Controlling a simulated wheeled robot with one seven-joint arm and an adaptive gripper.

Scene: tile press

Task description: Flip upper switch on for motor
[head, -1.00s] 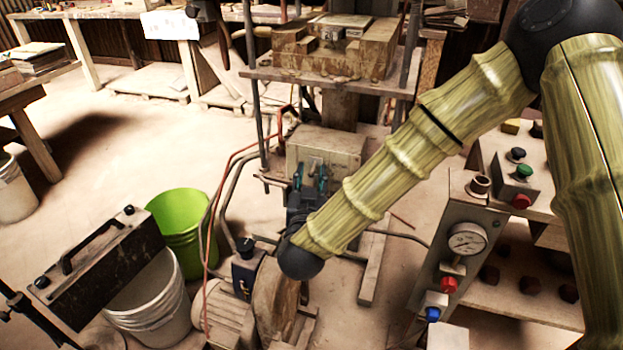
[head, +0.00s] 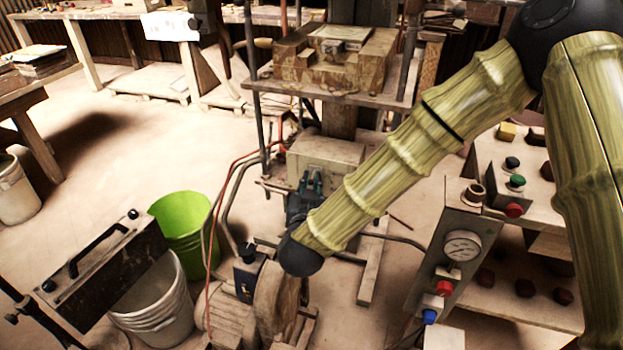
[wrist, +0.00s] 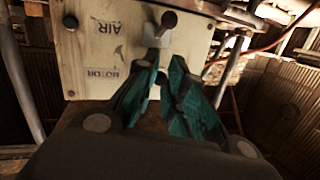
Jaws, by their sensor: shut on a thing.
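The control box (head: 326,158) stands below the press table in the head view. Its pale panel (wrist: 95,40) fills the upper left of the wrist view, with the AIR and MOTOR labels upside down. A toggle lever with a round knob (wrist: 168,19) stands out beside the AIR label. My gripper (head: 312,183) is at the front of the box, its teal fingers drawn close together. In the wrist view my gripper (wrist: 166,62) is level with the MOTOR label (wrist: 103,78). It is shut on the upper switch, which the fingers mostly hide, so its position cannot be told.
Red and grey hoses (head: 213,235) run left of the box. A motor and pulley (head: 272,295) stand below my gripper. A gauge panel with buttons (head: 462,246) is to the right. A green bucket (head: 183,222) stands at left, with open floor behind it.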

